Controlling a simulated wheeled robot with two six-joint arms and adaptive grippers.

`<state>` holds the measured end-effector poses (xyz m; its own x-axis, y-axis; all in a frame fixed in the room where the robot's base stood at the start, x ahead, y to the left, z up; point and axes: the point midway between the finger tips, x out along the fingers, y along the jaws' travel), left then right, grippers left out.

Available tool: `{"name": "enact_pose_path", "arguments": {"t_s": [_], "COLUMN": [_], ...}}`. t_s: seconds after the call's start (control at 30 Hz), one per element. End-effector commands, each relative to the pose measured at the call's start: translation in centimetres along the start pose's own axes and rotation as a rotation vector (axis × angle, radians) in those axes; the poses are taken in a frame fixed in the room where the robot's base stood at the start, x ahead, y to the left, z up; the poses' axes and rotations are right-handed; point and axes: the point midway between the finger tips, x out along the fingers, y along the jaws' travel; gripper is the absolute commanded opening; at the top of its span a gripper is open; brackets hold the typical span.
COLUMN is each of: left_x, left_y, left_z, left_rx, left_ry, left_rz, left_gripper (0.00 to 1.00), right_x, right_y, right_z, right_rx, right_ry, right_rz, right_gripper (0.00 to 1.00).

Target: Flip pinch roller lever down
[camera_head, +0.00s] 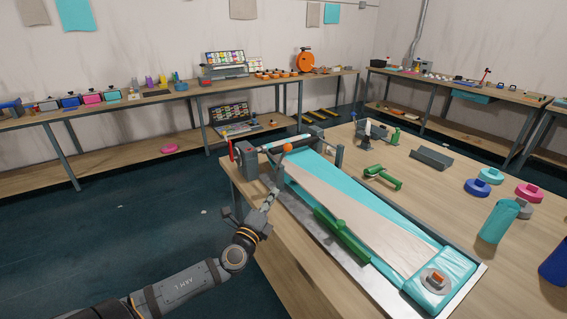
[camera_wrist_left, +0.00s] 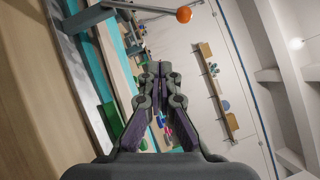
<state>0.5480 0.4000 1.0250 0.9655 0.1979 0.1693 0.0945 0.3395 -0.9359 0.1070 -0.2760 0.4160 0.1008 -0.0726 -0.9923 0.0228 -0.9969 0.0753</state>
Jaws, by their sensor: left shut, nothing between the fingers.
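The lever with an orange ball knob (camera_head: 287,148) is on the roller frame (camera_head: 250,152) at the far left end of the track bench. In the left wrist view the orange knob (camera_wrist_left: 184,14) sits at the end of a grey rod near the top edge. My left gripper (camera_head: 274,188) is in front of the roller frame, below the knob in the picture. Its fingers (camera_wrist_left: 156,70) are shut with nothing between them, and they appear apart from the knob. Whether the gripper touches the frame is hard to tell. My right gripper is in neither view.
A red handle (camera_head: 231,151) stands at the frame's left end.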

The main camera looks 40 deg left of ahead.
Motion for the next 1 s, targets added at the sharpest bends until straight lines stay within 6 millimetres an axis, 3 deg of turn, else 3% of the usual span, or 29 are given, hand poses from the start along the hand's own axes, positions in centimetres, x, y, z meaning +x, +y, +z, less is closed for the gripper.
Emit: {"name": "enact_pose_path", "arguments": {"t_s": [0.07,0.17,0.57,1.0], "left_x": [-0.1,-0.1,0.7,9.6], "left_y": [-1.9,-3.0,-3.2,-4.1], "left_z": [-0.6,-0.8,-0.7,-0.9], "left_rx": [0.024,0.036,0.036,0.031], "left_ry": [0.015,0.021,0.017,0.016], "left_rz": [-0.051,-0.077,-0.078,-0.078], "left_gripper": [0.0,0.0,0.0,0.0], "right_x": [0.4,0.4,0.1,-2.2], "right_y": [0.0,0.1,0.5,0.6], "right_z": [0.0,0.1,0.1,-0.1], "right_rx": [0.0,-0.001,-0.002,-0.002], "right_ry": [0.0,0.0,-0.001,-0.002], "right_rz": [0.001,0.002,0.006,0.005], "right_gripper": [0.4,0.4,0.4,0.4]}}
